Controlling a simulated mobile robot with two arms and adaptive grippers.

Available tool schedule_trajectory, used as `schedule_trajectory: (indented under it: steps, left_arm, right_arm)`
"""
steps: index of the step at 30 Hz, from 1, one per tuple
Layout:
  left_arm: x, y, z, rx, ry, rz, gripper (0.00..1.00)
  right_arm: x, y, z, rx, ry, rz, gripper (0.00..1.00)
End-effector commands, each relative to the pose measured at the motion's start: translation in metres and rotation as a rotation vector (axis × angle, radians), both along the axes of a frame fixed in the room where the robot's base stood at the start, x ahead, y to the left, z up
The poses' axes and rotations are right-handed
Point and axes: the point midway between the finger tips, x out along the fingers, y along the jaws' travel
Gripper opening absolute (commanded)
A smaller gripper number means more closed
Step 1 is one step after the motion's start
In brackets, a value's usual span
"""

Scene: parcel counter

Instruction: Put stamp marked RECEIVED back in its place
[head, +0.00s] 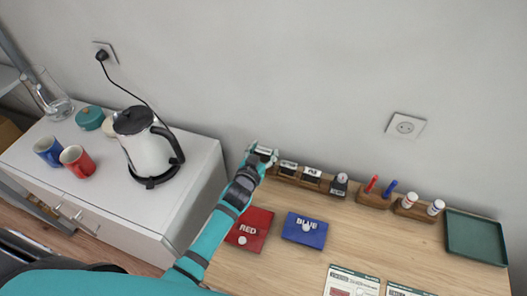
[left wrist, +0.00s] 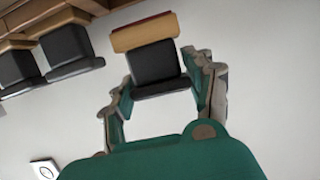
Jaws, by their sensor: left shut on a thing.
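My left gripper (head: 260,156) is at the left end of the wooden stamp rack (head: 300,181), near the wall. It is shut on a stamp, which in the left wrist view (left wrist: 158,66) has a black block and a tan wooden part with a reddish edge. The stamp's label is too small to read in the head view. In the left wrist view the held stamp is beside the rack, and I cannot tell if it touches it. Other dark stamps with white labels (head: 311,174) stand in the rack to the right. My right gripper is not in view.
A red ink pad (head: 252,220) and a blue ink pad (head: 310,240) lie in front of the rack. To its right are a pen holder (head: 373,200), small bottles (head: 408,200) and a green tray (head: 476,238). Forms (head: 350,281) lie in front. A kettle (head: 148,150) stands on the white cabinet.

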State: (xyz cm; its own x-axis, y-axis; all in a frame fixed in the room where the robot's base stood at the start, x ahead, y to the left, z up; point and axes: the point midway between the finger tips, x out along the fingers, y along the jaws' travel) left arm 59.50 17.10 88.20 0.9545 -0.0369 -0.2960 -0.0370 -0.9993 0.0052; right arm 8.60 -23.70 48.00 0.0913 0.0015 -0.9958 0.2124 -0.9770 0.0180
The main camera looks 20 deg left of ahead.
Motion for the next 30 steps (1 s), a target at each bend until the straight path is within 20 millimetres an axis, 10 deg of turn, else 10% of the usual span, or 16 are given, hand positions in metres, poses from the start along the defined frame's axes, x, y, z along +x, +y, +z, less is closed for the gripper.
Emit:
schedule_trajectory:
  steps: [30]
  left_arm:
    - [0.000, 0.000, -0.031, -0.001, -0.001, 0.000, 0.00]
  right_arm:
    - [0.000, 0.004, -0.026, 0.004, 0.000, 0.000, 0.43]
